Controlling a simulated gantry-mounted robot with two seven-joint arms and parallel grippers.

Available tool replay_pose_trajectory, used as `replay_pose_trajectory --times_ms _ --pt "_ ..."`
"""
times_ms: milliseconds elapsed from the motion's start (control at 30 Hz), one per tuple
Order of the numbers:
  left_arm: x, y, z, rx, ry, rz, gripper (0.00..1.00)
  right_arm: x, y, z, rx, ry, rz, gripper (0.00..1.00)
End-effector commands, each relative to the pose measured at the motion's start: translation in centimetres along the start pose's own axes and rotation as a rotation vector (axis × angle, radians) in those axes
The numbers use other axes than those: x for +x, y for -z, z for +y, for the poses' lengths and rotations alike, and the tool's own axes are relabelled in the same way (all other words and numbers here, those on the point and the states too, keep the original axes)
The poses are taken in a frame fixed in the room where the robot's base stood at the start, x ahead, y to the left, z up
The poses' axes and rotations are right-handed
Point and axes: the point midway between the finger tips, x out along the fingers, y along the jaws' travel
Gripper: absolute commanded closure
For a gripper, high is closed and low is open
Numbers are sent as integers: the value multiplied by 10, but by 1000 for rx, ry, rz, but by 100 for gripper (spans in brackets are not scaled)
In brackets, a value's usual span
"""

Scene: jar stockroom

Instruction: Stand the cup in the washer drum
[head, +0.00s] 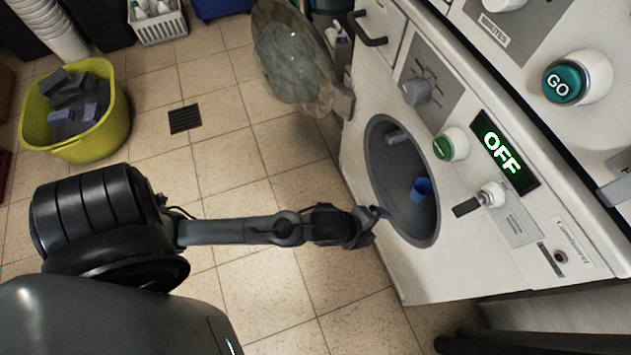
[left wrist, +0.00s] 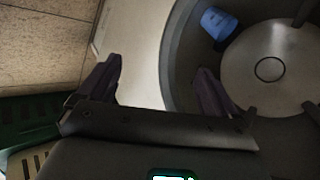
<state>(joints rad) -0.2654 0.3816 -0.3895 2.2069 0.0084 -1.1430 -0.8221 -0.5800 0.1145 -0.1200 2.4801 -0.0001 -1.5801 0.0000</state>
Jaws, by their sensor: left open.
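A blue cup (head: 421,188) is inside the dark washer drum (head: 395,172) in the head view. In the left wrist view the cup (left wrist: 219,23) shows near the drum's side wall, in front of the pale round back plate. I cannot tell whether it stands upright or leans. My left gripper (head: 374,214) is at the drum opening's near left edge, apart from the cup. In the left wrist view its two purple fingers (left wrist: 155,88) are spread wide with nothing between them. My right gripper is not in view.
The round glass door (head: 290,55) hangs open to the left of the opening. Knobs and a display reading OFF (head: 505,152) sit on the washer's white front. A yellow tub (head: 90,140) with dark items stands on the tiled floor at left.

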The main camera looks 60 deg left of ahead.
Motion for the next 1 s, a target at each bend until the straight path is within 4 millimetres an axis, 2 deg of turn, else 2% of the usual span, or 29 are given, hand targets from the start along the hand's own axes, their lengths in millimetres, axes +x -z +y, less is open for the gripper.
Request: replay_pose_trajectory --times_ms 33,100,200,300,400,600,867,1000 --pt "-15 -7 13 -192 -46 -31 8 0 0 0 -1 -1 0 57" --pt "-33 -20 27 -445 -97 -93 8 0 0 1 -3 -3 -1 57" --pt "-58 -39 47 -742 -149 -187 8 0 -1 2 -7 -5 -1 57" --pt "-77 -53 62 -959 -177 -270 8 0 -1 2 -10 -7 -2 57" --pt "-90 -62 72 -1096 -189 -330 8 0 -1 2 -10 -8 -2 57" --pt "-98 -68 78 -1187 -194 -371 8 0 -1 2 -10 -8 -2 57" --pt "-98 -68 78 -1184 -193 -370 8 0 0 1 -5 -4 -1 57" --pt "-104 -66 73 -1183 -193 -369 8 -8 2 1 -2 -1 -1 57"
